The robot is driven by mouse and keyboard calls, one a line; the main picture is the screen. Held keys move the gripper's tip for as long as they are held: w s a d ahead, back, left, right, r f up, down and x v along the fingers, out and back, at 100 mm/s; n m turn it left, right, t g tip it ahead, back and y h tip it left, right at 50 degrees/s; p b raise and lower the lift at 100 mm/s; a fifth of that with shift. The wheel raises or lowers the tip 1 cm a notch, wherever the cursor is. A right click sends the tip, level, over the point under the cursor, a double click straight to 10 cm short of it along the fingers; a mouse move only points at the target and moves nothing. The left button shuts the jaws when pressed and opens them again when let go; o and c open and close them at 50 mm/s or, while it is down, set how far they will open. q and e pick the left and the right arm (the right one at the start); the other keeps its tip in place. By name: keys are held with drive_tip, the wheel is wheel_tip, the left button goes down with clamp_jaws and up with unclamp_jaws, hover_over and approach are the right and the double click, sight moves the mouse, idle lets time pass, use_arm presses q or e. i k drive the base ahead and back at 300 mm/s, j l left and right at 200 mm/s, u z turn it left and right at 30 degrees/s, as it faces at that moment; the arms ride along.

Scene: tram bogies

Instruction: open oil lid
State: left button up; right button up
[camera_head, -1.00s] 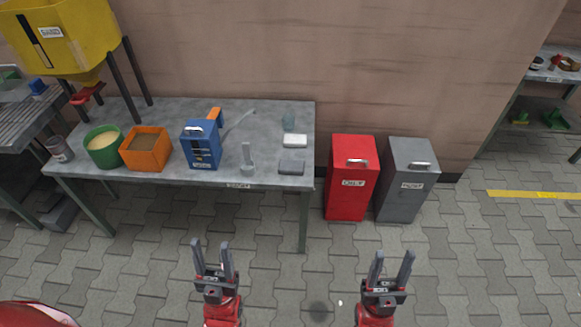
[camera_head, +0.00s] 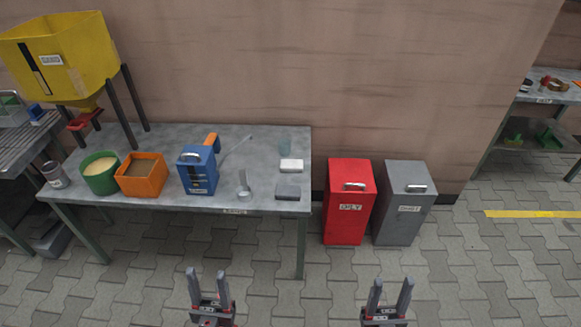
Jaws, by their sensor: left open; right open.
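A red bin (camera_head: 347,205) with a metal handle (camera_head: 354,186) on its lid stands on the floor right of the table. Its front label seems to read "OILY", and its lid is shut. My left gripper (camera_head: 208,274) is open and empty, low in the view in front of the table. My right gripper (camera_head: 389,285) is open and empty, in front of and below the bins in the picture. Neither gripper touches anything.
A grey bin (camera_head: 404,208) stands close beside the red one. The metal table (camera_head: 140,197) holds a green tub (camera_head: 100,175), an orange box (camera_head: 142,178) and a blue box (camera_head: 198,172). A yellow hopper (camera_head: 62,58) stands at left. The paved floor in front is clear.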

sight(346, 176)
drive_tip(key=i+u, duration=0.25)
drive_tip(key=i, duration=0.25)
drive_tip(key=i+l+u, duration=0.2)
drive_tip(key=i, duration=0.35)
